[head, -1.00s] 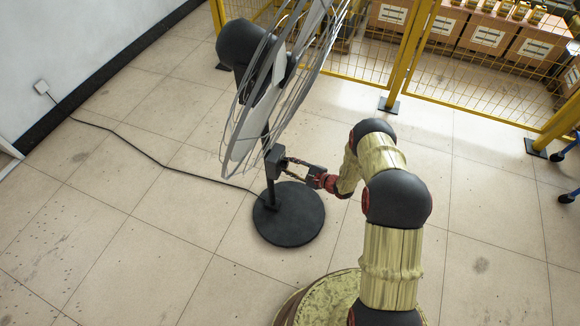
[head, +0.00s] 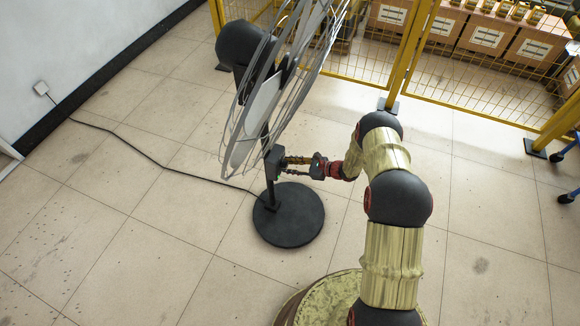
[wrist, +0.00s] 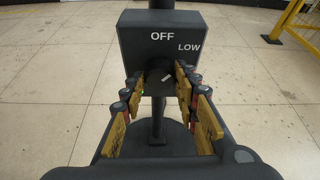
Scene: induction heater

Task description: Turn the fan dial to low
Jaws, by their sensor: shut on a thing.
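The standing fan's dark control box (head: 272,163) is on its pole, above the round black base (head: 290,216). In the wrist view the box (wrist: 135,42) faces me, with OFF at the top and LOW to its right. The dark fan dial (wrist: 158,77) sits low on this face, with a white mark that slants toward the upper right, roughly toward LOW. My gripper (wrist: 164,80) is shut on the dial, one finger on each side; the fingers partly hide its edges. In the head view my gripper (head: 287,166) reaches the box from the right.
The fan's wire cage (head: 245,125) leans above the box. A black cord (head: 150,157) runs from the base to a wall socket (head: 41,88). A yellow mesh fence (head: 390,70) with cardboard boxes behind it stands at the back. The tiled floor around is clear.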

